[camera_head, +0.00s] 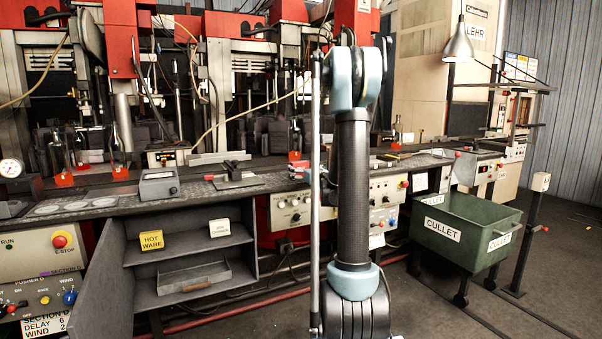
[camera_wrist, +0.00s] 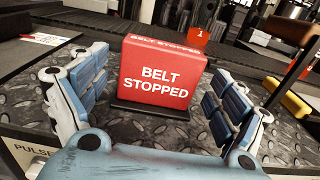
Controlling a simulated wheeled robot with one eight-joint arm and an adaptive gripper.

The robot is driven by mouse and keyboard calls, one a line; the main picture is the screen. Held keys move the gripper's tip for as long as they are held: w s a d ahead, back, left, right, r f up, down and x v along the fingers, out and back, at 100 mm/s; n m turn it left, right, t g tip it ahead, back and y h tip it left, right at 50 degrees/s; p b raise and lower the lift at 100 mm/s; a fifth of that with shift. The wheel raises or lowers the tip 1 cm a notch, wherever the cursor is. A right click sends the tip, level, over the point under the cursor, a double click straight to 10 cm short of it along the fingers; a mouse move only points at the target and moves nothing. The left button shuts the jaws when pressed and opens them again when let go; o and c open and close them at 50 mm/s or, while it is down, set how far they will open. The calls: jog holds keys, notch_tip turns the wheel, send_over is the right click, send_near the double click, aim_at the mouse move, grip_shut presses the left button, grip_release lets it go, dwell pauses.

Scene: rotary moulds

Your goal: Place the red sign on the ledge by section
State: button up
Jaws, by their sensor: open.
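The red sign (camera_wrist: 162,76) reads BELT STOPPED in white letters and stands upright on a thin dark base on diamond-plate metal (camera_wrist: 140,131). It fills the middle of the wrist view. My gripper (camera_wrist: 157,92) is open, with one blue-padded finger to the left of the sign and the other to the right. Gaps show between the pads and the sign, so it is not held.
A red numbered marker (camera_wrist: 198,37) stands behind the sign, and a yellow handle (camera_wrist: 297,104) lies at right. In the head view, the long bench (camera_head: 90,205) carries glass bottles (camera_head: 117,150). An open shelf unit (camera_head: 190,245) is below; a green CULLET bin (camera_head: 462,235) stands right.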

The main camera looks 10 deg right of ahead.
jog(key=v, duration=1)
jog(key=s+a+f+n+g+y, duration=0.1)
jog(key=s+a+f+n+g, duration=0.25)
jog(key=s+a+n, duration=0.45)
jog(key=s+a+f+n+g, duration=0.3)
jog(key=s+a+n+g, duration=0.2)
jog(key=s+n, duration=0.65)
jog(key=s+d+f+n+g+h, duration=0.2)
jog(key=s+d+f+n, duration=0.1)
jog(key=s, duration=0.5)
jog(key=s+d+f+n+g+h, duration=0.2)
jog(key=s+d+f+n, duration=0.1)
jog(key=s, duration=0.6)
jog(key=s+d+f+n+g+h, duration=0.2)
jog(key=s+d+f+n, duration=0.1)
jog(key=s+f+n, duration=0.2)
jog(key=s+n, duration=0.2)
jog(key=s, duration=0.1)
jog(key=shift+s+d+f+h, duration=0.2)
jog(key=shift+d+f+h, duration=0.1)
jog(key=shift+d, duration=0.05)
jog(key=shift+g, duration=0.25)
